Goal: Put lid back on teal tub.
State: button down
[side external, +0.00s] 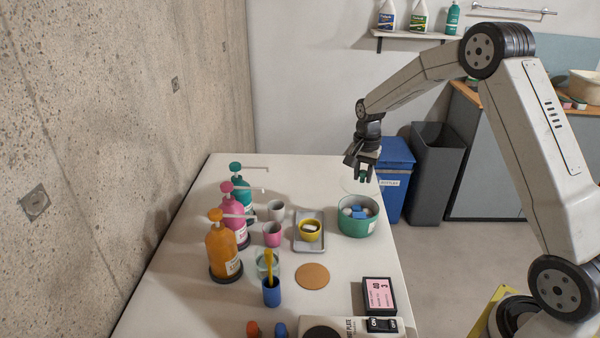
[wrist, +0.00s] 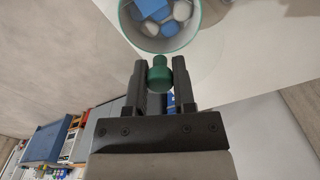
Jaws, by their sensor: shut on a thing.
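The teal tub (side external: 352,229) stands on the table's right side, open at the top, with blue and white pieces (side external: 358,212) inside. Its rim also shows at the top of the wrist view (wrist: 150,48). My gripper (side external: 362,176) is shut on the green knob of the lid (wrist: 159,76), with one finger on each side of the knob. The lid's disc looks clear and shows only as a faint outline above the tub in the side view. The lid is apart from the tub, held above its far part.
Pump bottles (side external: 224,245) and cups stand farther left. A round cork mat (side external: 312,276) lies nearer. A blue bin (side external: 395,165) stands beyond the table's right edge.

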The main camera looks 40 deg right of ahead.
jog(key=shift+f, duration=0.1)
jog(key=shift+f, duration=3.05)
jog(key=shift+f, duration=0.2)
dwell(0.5)
grip_release()
dwell(0.3)
jog(key=shift+r, duration=0.15)
jog(key=shift+r, duration=3.35)
